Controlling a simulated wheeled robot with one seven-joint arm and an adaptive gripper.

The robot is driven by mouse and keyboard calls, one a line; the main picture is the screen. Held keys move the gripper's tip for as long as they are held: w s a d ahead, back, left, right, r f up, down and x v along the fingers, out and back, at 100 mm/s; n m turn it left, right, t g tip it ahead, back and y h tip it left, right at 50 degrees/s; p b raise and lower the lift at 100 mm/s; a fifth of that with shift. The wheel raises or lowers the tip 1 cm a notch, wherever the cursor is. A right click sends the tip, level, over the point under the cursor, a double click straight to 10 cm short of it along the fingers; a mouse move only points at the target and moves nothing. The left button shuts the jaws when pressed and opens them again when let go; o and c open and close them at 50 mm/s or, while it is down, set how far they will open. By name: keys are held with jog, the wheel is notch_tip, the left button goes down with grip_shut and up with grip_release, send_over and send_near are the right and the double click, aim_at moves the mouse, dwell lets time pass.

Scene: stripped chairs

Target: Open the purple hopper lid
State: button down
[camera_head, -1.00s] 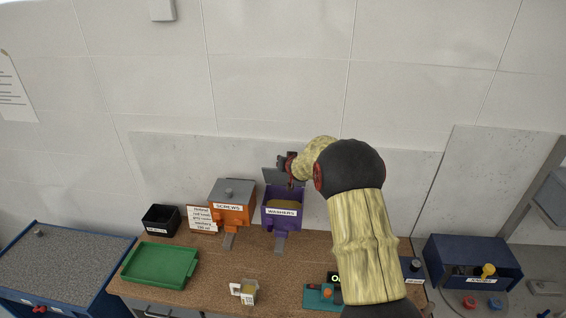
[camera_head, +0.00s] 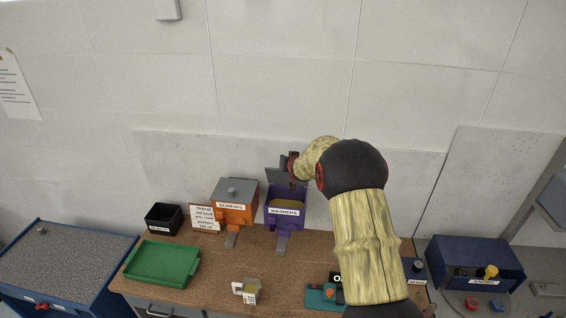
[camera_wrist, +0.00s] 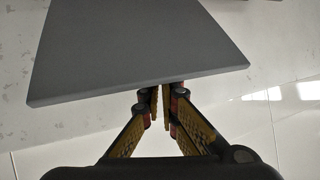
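The purple hopper (camera_head: 284,213), labelled WASHERS, stands on the brown bench against the wall. Its grey lid (camera_head: 276,177) is raised steeply at the back, and the hopper's mouth shows tan contents. My gripper (camera_head: 292,170) is at the right side of the raised lid, above the hopper. In the wrist view the lid (camera_wrist: 130,50) is a large grey plate close in front of my gripper (camera_wrist: 160,92). The fingers are close together with a thin gap, and their tips run up to or behind the lid's lower edge. Nothing is visible between them.
An orange SCREWS hopper (camera_head: 234,203) with a closed grey lid stands to the left. A black bin (camera_head: 163,219), green tray (camera_head: 162,263), small clear cup (camera_head: 247,290) and teal device (camera_head: 320,295) are on the bench. A blue box (camera_head: 477,262) is at right.

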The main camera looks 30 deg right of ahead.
jog(key=shift+s+d+f, duration=0.25)
jog(key=shift+s+f, duration=0.05)
jog(key=shift+f, duration=0.35)
jog(key=shift+s+d+f, duration=0.2)
jog(key=shift+s+f, duration=0.1)
jog(key=shift+f, duration=0.3)
jog(key=c, duration=2.2)
grip_release()
jog(key=shift+s+d, duration=0.2)
jog(key=shift+d, duration=0.2)
jog(key=shift+o, duration=1.2)
jog(key=shift+w+r, duration=0.1)
jog(key=shift+w, duration=0.1)
jog(key=o, duration=0.4)
jog(key=shift+r, duration=0.25)
jog(key=shift+w+r, duration=0.15)
jog(key=shift+a+r, duration=0.1)
jog(key=shift+r, duration=0.05)
jog(key=v, duration=1.1)
jog(key=shift+s+r, duration=0.2)
jog(key=shift+s, duration=0.15)
jog(key=shift+c, duration=0.4)
